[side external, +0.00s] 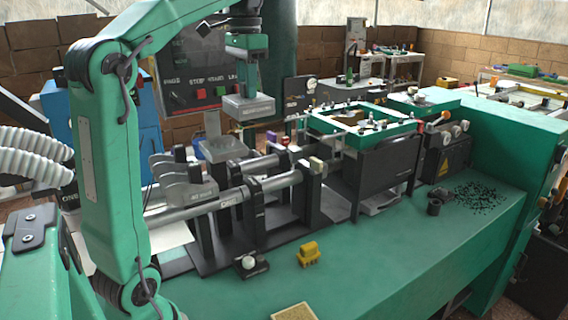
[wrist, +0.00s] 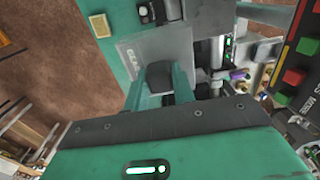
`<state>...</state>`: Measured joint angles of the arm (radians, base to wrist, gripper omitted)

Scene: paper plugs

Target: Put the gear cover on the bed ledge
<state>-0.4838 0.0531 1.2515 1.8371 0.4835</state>
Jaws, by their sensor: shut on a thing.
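My gripper (side external: 247,90) is in the upper middle of the side external view, pointing down and raised above the machine. It is shut on the gear cover (side external: 250,108), a grey box-like block with lettering on its side. In the wrist view, my gripper's two green fingers (wrist: 168,82) lie against the gear cover (wrist: 158,47), whose grey face carries partly readable lettering. The cover hangs clear above a grey block (side external: 222,149) on the machine bed. Which surface is the bed ledge I cannot tell.
Grey shafts (side external: 222,200) and black brackets stand on the bed below. A control panel (side external: 200,75) with red and green buttons rises behind my gripper. A yellow part (side external: 308,253) and black pellets (side external: 480,197) lie on the green bench (side external: 400,245), which has open room in front.

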